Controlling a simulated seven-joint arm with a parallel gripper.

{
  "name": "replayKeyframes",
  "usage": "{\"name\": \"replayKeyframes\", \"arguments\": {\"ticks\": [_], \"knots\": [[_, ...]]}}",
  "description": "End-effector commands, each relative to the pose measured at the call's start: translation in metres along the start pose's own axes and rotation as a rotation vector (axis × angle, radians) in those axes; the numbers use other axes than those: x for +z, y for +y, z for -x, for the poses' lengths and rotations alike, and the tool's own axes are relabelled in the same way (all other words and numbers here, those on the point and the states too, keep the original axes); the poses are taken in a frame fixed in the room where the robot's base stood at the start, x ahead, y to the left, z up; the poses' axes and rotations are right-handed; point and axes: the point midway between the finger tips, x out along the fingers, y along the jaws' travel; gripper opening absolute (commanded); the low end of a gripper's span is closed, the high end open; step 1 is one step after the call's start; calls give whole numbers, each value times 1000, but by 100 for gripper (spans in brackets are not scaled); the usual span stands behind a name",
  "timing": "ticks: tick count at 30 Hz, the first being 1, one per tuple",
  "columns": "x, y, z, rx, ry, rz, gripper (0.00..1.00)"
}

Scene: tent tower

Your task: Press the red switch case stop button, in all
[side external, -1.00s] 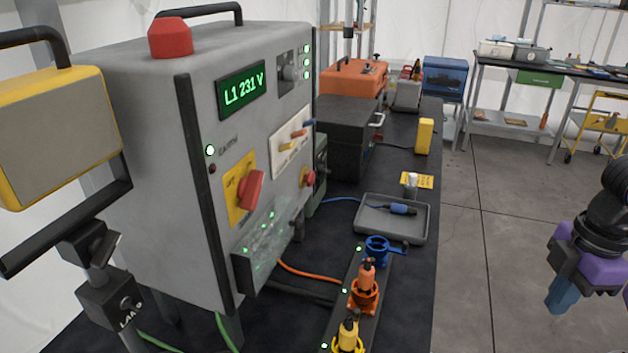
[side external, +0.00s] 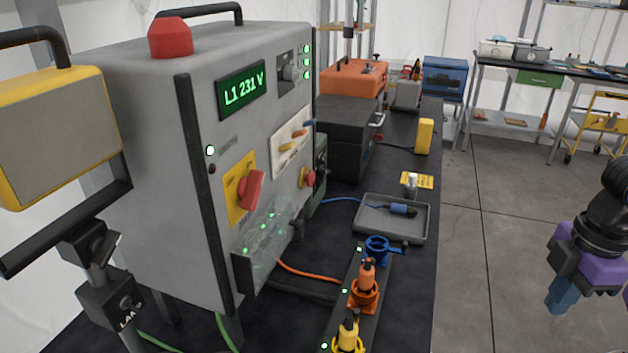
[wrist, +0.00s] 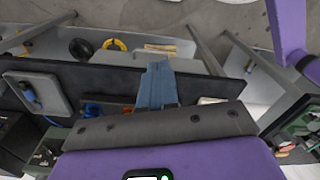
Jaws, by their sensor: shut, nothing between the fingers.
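The grey switch case (side external: 150,120) stands at the left in the side view, with a lit green display. A small red round button (side external: 308,177) sits on its front panel at the lower right edge. A red rotary handle (side external: 251,190) on a yellow plate is left of it, and a larger red knob (side external: 170,38) is on top of the case. My gripper (side external: 561,297) is at the far right, well apart from the case, fingers down. Its blue fingers show together and empty in the wrist view (wrist: 157,85). I cannot make out the button in the wrist view.
A grey tray (side external: 375,235) with a blue-handled item lies on the black bench. Blue (side external: 377,250), orange (side external: 364,294) and yellow (side external: 347,342) connectors line a strip before the case. A yellow lamp (side external: 55,135) stands at left. Open floor lies between bench and gripper.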

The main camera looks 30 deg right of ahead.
Motion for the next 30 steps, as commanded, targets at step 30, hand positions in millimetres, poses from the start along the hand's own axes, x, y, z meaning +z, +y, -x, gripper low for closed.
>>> {"name": "replayKeyframes", "arguments": {"ticks": [30], "knots": [[-181, 87, -31, 64, 486, -190, 0]]}}
